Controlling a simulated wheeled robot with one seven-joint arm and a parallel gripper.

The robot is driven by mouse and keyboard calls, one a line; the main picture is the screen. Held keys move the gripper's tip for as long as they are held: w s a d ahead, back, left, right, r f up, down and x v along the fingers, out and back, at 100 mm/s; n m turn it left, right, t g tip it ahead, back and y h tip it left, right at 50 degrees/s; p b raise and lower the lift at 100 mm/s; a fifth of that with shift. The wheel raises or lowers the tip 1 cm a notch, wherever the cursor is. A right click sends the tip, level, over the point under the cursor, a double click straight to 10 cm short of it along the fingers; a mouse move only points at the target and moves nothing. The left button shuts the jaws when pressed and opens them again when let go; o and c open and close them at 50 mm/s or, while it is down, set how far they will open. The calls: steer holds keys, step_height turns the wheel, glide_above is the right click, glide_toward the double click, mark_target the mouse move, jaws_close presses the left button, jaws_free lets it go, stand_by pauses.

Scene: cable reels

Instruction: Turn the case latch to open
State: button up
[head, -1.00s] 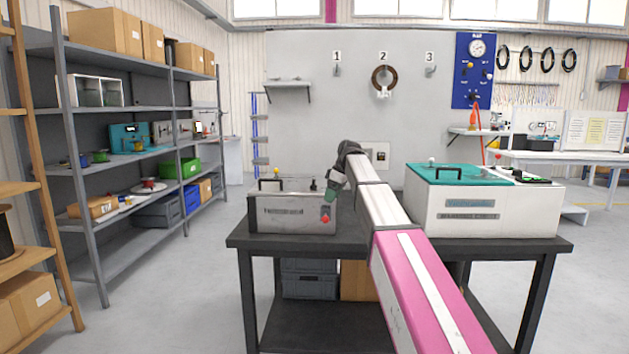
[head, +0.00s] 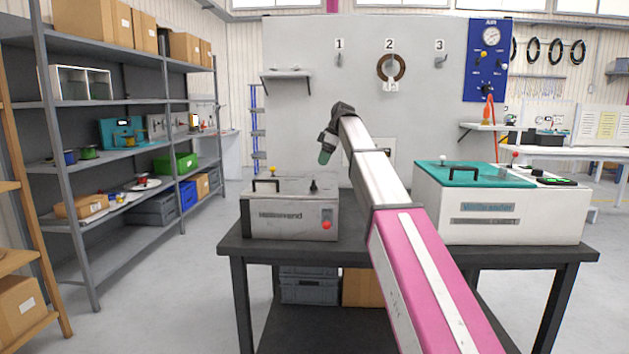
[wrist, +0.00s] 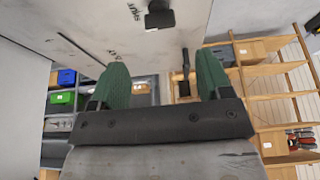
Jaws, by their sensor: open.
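The grey case (head: 290,228) stands on the left of the dark table, with a black handle, a yellow knob, a small upright black latch knob (head: 313,186) on its top and a red button (head: 327,225) on its front. My gripper (head: 325,157) is in the air above the case's right part, apart from it. In the wrist view its two green fingers (wrist: 162,82) are spread with nothing between them. A black knob, seemingly the latch (wrist: 159,16), shows beyond the fingertips on a pale surface with small lettering. The latch's setting cannot be told.
A white machine with a teal lid (head: 500,210) stands on the table's right (head: 390,250), beyond my arm. Shelves with bins (head: 175,163) stand at the left. A grey wall panel (head: 310,130) with hooks is behind. The floor left of the table is clear.

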mark_target(314, 180)
steer(key=x, duration=0.9)
steer(key=shift+a+f, duration=0.1)
steer(key=shift+f, duration=0.15)
steer(key=c, duration=0.9)
